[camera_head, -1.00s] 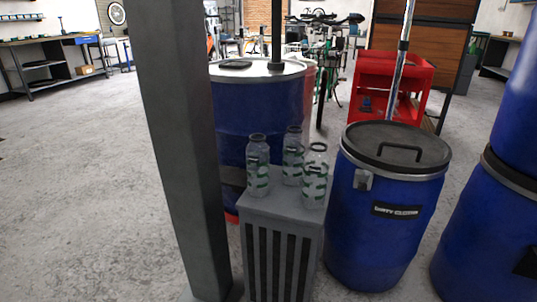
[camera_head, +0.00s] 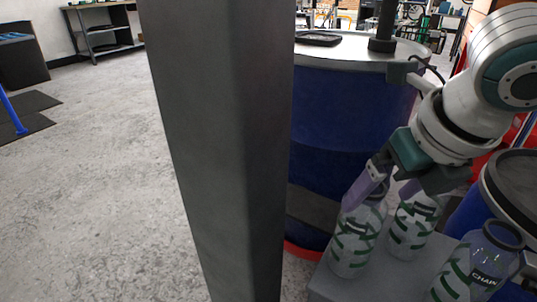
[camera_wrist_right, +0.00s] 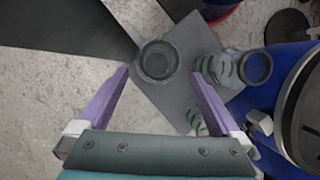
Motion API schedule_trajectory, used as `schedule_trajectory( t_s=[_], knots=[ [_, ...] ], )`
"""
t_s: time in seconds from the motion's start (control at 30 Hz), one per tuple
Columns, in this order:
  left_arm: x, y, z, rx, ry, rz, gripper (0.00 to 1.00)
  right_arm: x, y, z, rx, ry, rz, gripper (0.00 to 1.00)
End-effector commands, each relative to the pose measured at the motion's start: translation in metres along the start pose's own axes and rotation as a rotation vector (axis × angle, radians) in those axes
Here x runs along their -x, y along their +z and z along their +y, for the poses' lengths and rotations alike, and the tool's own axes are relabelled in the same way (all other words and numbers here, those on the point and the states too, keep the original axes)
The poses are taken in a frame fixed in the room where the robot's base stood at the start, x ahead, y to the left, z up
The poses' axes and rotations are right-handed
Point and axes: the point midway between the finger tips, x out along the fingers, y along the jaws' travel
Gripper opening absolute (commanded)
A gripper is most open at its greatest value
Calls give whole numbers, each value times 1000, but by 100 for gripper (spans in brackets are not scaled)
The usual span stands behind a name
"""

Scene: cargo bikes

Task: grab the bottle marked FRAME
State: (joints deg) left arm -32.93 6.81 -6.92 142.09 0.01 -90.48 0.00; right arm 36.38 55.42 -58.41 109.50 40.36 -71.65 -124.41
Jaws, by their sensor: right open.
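Three clear bottles with green stripes stand upright on a grey stand (camera_head: 330,285). The right one (camera_head: 462,275) reads CHAIN. In the right wrist view one bottle's round top (camera_wrist_right: 157,62) lies between the spread fingertips (camera_wrist_right: 160,76), with no contact visible. My left gripper is out of view.
A dark grey post (camera_head: 225,150) rises just left of the stand. A large blue drum (camera_head: 340,110) is behind the bottles. Another blue drum with a dark lid (camera_head: 515,185) is at the right. The other bottles (camera_wrist_right: 250,68) stand close beside the right finger.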

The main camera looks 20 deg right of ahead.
Motion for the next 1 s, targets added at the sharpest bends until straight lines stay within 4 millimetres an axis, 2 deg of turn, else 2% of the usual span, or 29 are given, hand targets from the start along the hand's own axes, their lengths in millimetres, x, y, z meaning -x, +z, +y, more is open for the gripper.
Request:
schedule_trajectory(
  t_s=[0.03, 0.1, 0.37, 0.5, 0.6, 0.9, 1.0],
  knots=[
    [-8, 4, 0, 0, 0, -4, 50, -13, -2, 0, 4, 1, 2, 100],
    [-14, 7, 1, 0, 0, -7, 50, -25, -3, 0, 3, 0, 2, 100],
    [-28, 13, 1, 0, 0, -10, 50, -50, -1, 1, 2, 1, 0, 100],
    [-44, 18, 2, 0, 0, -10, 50, -76, -1, 1, 1, 2, -1, 100],
    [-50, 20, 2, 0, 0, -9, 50, -87, -1, 1, 1, 2, 0, 100],
    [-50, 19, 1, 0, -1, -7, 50, -91, 1, 1, 3, 2, -2, 100],
    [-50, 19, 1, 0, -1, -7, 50, -91, 1, 1, 3, 2, -2, 91]
  ],
)
